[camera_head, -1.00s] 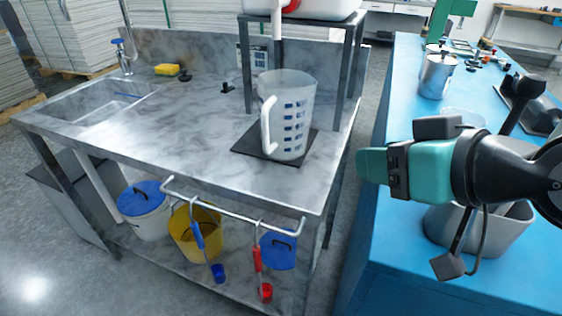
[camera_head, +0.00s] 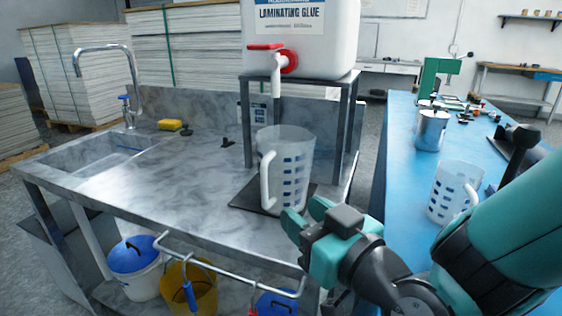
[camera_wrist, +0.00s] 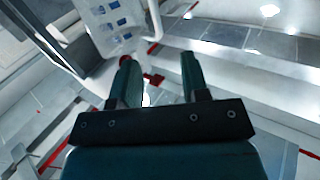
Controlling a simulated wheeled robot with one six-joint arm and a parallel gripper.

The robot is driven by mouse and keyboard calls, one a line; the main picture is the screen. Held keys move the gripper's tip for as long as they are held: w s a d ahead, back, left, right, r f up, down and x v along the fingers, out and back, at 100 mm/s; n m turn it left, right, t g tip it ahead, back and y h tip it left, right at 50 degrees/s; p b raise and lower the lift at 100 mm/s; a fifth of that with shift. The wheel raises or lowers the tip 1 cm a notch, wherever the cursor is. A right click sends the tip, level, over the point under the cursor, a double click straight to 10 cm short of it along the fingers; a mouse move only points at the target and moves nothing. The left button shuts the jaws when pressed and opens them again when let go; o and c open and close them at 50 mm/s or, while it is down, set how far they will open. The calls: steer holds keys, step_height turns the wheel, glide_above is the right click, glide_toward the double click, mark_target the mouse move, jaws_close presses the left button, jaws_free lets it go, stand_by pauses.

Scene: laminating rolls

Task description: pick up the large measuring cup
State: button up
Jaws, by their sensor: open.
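A large clear measuring cup (camera_head: 290,165) with blue markings stands upright on a dark mat (camera_head: 244,198) on the marbled bench, below the tap of the glue container. Its white handle (camera_head: 266,178) faces left toward the front in the head view. The cup also shows at the top of the wrist view (camera_wrist: 112,22), beyond my fingers. My gripper (camera_head: 306,213) is open and empty, just in front of the cup's lower right side. Its two fingers also show apart in the wrist view (camera_wrist: 160,78). A second measuring cup (camera_head: 455,189) stands on the blue table.
The glue container (camera_head: 310,48) with its red-handled tap (camera_head: 277,64) sits on a metal stand (camera_head: 349,115) over the cup. A rail (camera_head: 215,268) runs along the bench front. A metal pot (camera_head: 431,129) stands on the blue table (camera_head: 397,150). The bench left of the cup is mostly clear.

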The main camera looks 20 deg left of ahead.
mark_target(266, 179)
steer(key=p+x, duration=0.6)
steer(key=x, duration=0.1)
steer(key=shift+r, duration=0.1)
steer(key=p+x, duration=0.4)
steer(key=p, duration=0.1)
steer(key=shift+w+d+r+p, duration=0.15)
steer(key=shift+w+r+p, duration=0.05)
steer(key=shift+r+p, duration=0.2)
steer(key=shift+w+a+f+p, duration=0.3)
steer(key=shift+w+a+f, duration=0.05)
steer(key=shift+w+a, duration=0.1)
jaws_close()
